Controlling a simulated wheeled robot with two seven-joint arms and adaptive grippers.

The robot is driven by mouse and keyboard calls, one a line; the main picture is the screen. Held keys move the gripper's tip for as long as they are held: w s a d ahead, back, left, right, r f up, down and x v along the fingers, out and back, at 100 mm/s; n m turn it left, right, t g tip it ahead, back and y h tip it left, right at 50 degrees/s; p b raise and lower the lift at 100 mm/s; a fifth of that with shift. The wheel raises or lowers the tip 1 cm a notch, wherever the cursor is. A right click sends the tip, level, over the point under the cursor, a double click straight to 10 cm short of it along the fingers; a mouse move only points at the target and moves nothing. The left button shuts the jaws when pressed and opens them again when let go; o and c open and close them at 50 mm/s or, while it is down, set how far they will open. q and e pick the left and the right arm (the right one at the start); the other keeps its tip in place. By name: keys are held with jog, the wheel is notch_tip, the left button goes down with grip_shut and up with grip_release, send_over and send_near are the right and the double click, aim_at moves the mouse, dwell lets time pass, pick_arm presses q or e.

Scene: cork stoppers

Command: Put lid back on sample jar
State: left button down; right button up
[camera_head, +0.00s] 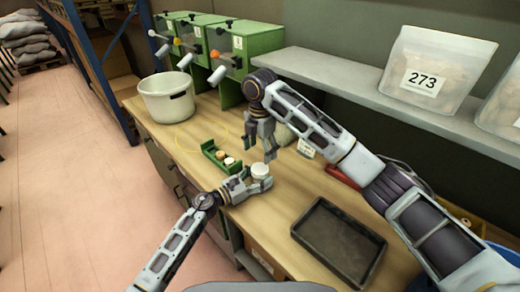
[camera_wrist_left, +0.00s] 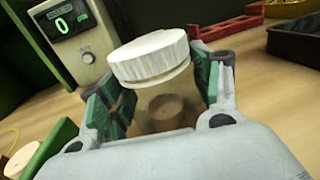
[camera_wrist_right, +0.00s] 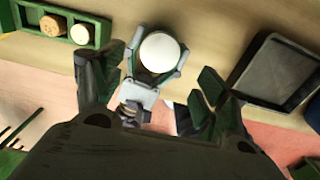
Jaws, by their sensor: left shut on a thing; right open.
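The sample jar (camera_wrist_left: 168,108) is clear and stands upright in my left gripper (camera_head: 262,183), with a brown stopper inside. The white lid (camera_wrist_left: 150,58) sits on the jar's mouth. It looks slightly tilted in the left wrist view; I cannot tell whether it is fully seated. The lid also shows in the head view (camera_head: 260,169) and from above in the right wrist view (camera_wrist_right: 159,52). My left gripper's fingers are shut around the jar's sides. My right gripper (camera_head: 262,150) is open and empty, pointing down above the lid, apart from it.
A green holder (camera_head: 208,150) with cork stoppers is left of the jar. A meter (camera_wrist_left: 75,35) reading 0 stands behind it. A dark tray (camera_head: 338,243) lies at the right, a red rack (camera_wrist_left: 232,28) behind. A white pot (camera_head: 167,103) and green dispensers (camera_head: 235,50) are at the back.

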aim_at(260, 169)
jog(key=shift+f, duration=0.2)
jog(key=shift+f, duration=3.8)
